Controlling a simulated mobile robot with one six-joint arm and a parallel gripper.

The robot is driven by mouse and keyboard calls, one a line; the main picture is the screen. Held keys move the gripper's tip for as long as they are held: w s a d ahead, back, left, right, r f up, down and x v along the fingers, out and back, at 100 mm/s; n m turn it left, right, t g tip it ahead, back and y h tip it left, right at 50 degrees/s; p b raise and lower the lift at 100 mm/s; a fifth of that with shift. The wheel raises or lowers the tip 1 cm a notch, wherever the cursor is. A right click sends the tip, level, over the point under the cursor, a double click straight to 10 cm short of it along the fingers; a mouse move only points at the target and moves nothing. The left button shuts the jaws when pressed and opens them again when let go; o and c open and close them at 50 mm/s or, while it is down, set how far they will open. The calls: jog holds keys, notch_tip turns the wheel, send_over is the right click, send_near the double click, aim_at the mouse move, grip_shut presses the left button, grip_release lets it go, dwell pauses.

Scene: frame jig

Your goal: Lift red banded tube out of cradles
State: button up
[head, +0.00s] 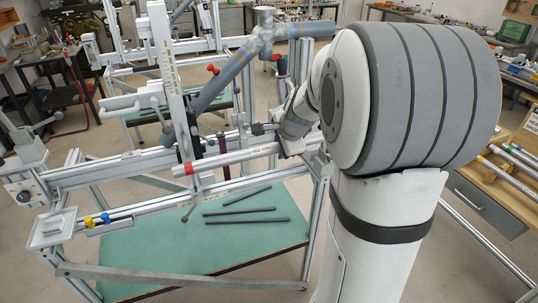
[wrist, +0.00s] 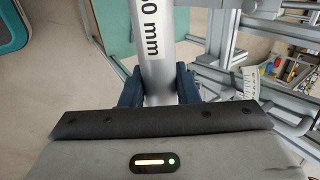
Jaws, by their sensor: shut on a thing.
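The red banded tube (head: 230,158) is a silver tube with a red band near its left end and black "mm" lettering. It lies across the front of the frame jig, nearly level in the head view. My gripper (wrist: 158,88) is shut on the tube (wrist: 160,40), with one dark blue finger on each side. In the head view my gripper is at the tube's right part, partly hidden by my arm. I cannot tell whether the tube touches the cradles below it.
The jig's aluminium rails (head: 120,163) and upright post (head: 172,80) stand close behind the tube. A thick grey-blue frame tube (head: 225,75) slopes above. Dark rods (head: 248,221) lie on the green shelf (head: 150,260) below. More tubes (head: 515,168) lie on the right bench.

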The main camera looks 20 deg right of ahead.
jog(key=shift+s+r+p, duration=0.8)
jog(key=shift+s+r, duration=1)
jog(key=shift+s, duration=0.25)
